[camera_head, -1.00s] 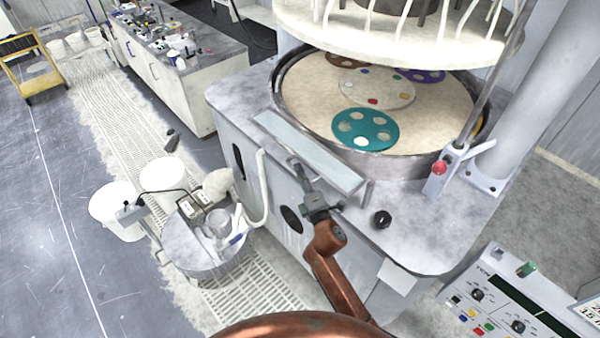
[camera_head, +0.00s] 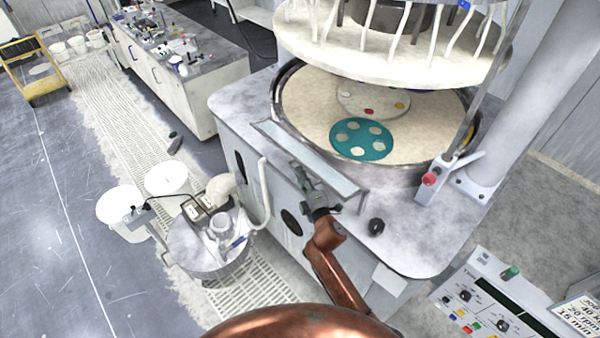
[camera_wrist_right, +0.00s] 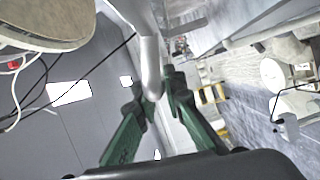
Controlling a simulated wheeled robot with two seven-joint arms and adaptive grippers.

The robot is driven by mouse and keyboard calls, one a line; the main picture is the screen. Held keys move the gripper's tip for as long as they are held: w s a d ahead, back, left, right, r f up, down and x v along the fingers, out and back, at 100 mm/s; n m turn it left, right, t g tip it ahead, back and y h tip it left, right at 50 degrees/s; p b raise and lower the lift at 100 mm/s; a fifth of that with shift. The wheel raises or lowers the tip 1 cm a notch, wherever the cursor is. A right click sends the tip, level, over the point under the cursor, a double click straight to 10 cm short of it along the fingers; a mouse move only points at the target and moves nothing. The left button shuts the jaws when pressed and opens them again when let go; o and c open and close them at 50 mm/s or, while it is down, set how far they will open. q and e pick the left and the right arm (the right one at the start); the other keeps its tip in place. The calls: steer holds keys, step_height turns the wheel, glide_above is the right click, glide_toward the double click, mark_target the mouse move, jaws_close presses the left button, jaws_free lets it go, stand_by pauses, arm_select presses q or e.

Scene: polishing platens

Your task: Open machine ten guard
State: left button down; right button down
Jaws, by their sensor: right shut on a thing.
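The guard is a long pale grey panel (camera_head: 315,165) along the front rim of the polishing machine (camera_head: 240,115), in front of its round bed. My right gripper (camera_head: 297,168) is at the panel's front side, shut on a part of it. In the right wrist view the green fingers (camera_wrist_right: 155,95) stand either side of a smooth grey bar (camera_wrist_right: 151,45), which seems to be part of the guard. The exact contact is partly hidden by the fingers. No machine number is readable. My left gripper is not in view.
A teal carrier (camera_head: 362,139) lies on the bed under the raised upper platen (camera_head: 390,65). A red-knobbed post (camera_head: 432,180) and black knob (camera_head: 376,226) are to the right. A control panel (camera_head: 500,300) is lower right. A tank (camera_head: 208,250) and buckets (camera_head: 122,212) stand left.

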steer(key=shift+d+r, duration=0.1)
steer(key=shift+r, duration=0.15)
steer(key=c, duration=2)
jaws_free()
steer(key=v, duration=1.2)
